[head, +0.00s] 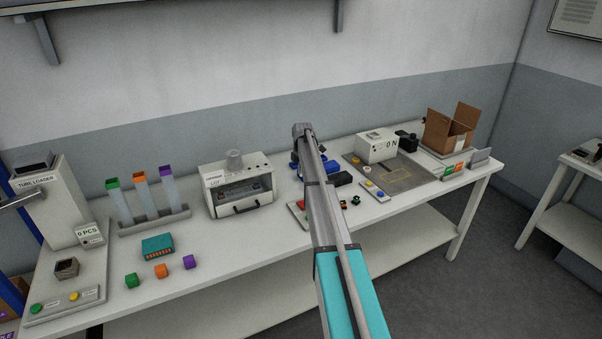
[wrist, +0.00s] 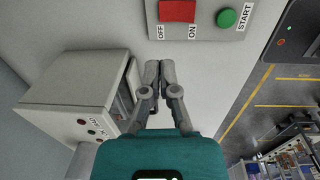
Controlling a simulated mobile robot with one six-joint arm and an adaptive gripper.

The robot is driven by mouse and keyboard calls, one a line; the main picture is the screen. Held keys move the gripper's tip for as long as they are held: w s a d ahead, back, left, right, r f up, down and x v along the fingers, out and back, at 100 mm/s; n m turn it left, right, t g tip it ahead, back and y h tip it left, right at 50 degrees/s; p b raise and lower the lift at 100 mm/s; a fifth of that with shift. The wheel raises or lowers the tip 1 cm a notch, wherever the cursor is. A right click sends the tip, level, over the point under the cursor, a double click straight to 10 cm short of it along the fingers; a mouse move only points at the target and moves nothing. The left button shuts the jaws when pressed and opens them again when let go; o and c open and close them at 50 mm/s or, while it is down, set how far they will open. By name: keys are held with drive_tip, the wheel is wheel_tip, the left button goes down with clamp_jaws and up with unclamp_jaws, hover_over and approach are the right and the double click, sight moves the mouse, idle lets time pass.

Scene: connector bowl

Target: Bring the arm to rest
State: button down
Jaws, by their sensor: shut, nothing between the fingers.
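My gripper (wrist: 158,78) shows in the wrist view with its two grey fingers together and nothing between them. It is over the pale worktop, just below a grey control panel (wrist: 180,33) with a red switch (wrist: 177,11) marked OFF and ON and a green START button (wrist: 226,18). A white box-shaped device (wrist: 72,95) stands to its left. In the head view my arm reaches from the bottom edge up over the middle of the bench. My gripper cannot be made out clearly there.
The long white bench (head: 218,247) carries a tube loader (head: 42,205), a white device with a handle (head: 237,187), several coloured cubes and a teal block (head: 157,246). At the right stand an ON-marked box (head: 375,147) and an open carton (head: 450,130). The front strip of bench is mostly clear.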

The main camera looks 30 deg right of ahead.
drive_tip(key=shift+r, duration=0.1)
idle(0.6)
drive_tip(key=s+a+m, duration=0.6)
drive_tip(key=s+a, duration=0.5)
drive_tip(key=s, duration=0.2)
drive_tip(key=s+a+f+m+b, duration=0.1)
drive_tip(key=s+a+m, duration=0.5)
drive_tip(key=s+a, duration=0.4)
drive_tip(key=s+a+m, duration=0.6)
drive_tip(key=s+a, duration=0.5)
drive_tip(key=s, duration=0.7)
drive_tip(key=shift+a+f+g+b, duration=0.3)
drive_tip(key=shift+g, duration=0.1)
drive_tip(key=c, duration=1.3)
unclamp_jaws()
drive_tip(key=shift+c, duration=0.2)
